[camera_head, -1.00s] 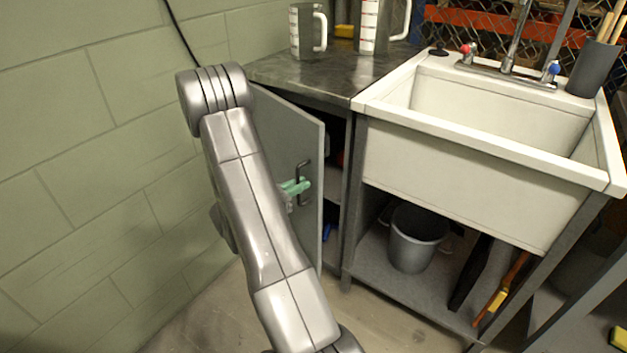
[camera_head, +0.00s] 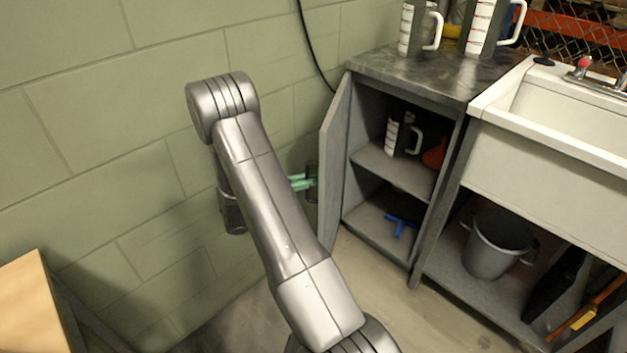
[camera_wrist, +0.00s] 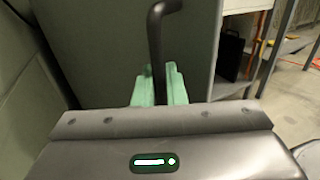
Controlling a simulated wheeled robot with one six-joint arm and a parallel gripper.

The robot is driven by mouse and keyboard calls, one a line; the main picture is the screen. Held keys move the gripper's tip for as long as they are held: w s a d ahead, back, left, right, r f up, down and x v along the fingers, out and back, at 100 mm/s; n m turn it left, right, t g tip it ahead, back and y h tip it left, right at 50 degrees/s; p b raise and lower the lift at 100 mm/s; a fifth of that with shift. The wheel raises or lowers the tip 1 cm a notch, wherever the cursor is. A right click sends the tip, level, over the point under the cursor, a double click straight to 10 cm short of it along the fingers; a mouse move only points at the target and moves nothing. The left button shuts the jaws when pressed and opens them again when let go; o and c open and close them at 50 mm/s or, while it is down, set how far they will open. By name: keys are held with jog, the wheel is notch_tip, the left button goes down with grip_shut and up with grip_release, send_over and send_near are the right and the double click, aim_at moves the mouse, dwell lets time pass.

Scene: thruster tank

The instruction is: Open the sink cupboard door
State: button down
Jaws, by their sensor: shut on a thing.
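The sink cupboard door (camera_head: 336,165) is grey and stands wide open, swung out to the left of the cupboard. Its inside shelves (camera_head: 392,167) are in plain view. My gripper (camera_head: 304,183) has green fingers and is at the door's outer face, on the dark bar handle (camera_head: 312,180). In the wrist view the green fingers (camera_wrist: 159,88) are shut on the lower part of the handle (camera_wrist: 156,40), with the door panel (camera_wrist: 115,45) behind it. My arm hides part of the wall side in the head view.
A measuring jug (camera_head: 403,135), a red item (camera_head: 435,153) and a blue item (camera_head: 401,224) are in the cupboard. The white sink (camera_head: 545,150) and a grey bucket (camera_head: 496,245) are at right. The block wall (camera_head: 110,120) is close on the left. A wooden top (camera_head: 35,305) is at lower left.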

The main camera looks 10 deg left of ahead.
jog(key=shift+w+a, duration=0.2)
jog(key=shift+a, duration=0.45)
jog(key=c, duration=1.6)
grip_release()
jog(key=shift+c, duration=0.2)
jog(key=p+v, duration=0.1)
jog(key=v, duration=0.6)
jog(key=shift+a, duration=0.2)
jog(key=shift+s, duration=0.1)
jog(key=shift+c, duration=0.3)
